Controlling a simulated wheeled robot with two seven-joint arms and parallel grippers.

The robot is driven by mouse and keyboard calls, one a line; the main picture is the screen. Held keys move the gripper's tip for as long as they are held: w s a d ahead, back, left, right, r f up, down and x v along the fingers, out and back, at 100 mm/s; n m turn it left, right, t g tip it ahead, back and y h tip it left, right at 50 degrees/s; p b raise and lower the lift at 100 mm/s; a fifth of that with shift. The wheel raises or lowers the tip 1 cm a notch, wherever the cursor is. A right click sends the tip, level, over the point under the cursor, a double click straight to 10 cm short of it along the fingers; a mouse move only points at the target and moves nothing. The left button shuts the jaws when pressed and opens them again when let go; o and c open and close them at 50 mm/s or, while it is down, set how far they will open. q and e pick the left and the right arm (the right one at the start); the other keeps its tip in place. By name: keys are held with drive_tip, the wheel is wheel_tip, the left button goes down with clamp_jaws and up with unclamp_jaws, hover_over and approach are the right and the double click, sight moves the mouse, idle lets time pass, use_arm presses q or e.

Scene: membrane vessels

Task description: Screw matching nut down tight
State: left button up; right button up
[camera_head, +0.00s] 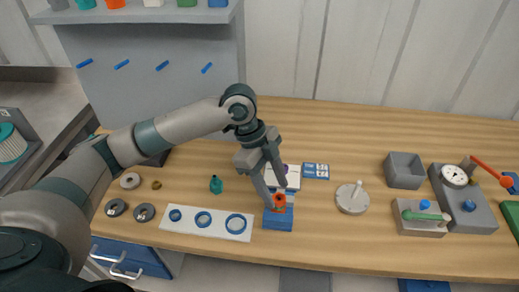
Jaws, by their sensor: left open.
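My left gripper (277,188) points down at the middle of the table. Its open fingers reach down to a small orange piece (279,202) on a blue block (278,221). The fingertips are beside or just above the orange piece; I cannot tell whether they touch it. Whether this piece is the nut, and any thread under it, is too small to tell. Grey rings lie at the left, one of them dark (145,212), one pale (130,181), with a small brass piece (156,185). My right gripper is not in view.
A white plate with blue rings (220,231) lies left of the block. A round disc with a peg (352,202), a grey bin (404,171) and a gauge box (476,211) stand right. The front middle-right table is clear.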

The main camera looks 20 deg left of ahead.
use_arm(q)
drive_tip(key=b+v, duration=0.2)
drive_tip(key=v, duration=1.4)
drive_tip(key=shift+r+b, duration=0.2)
drive_tip(key=shift+b, duration=0.1)
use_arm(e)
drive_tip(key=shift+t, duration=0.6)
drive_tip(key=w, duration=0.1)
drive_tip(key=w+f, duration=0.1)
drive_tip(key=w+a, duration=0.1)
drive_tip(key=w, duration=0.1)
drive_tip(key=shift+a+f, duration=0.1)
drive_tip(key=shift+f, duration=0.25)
use_arm(q)
drive_tip(key=shift+w, duration=0.1)
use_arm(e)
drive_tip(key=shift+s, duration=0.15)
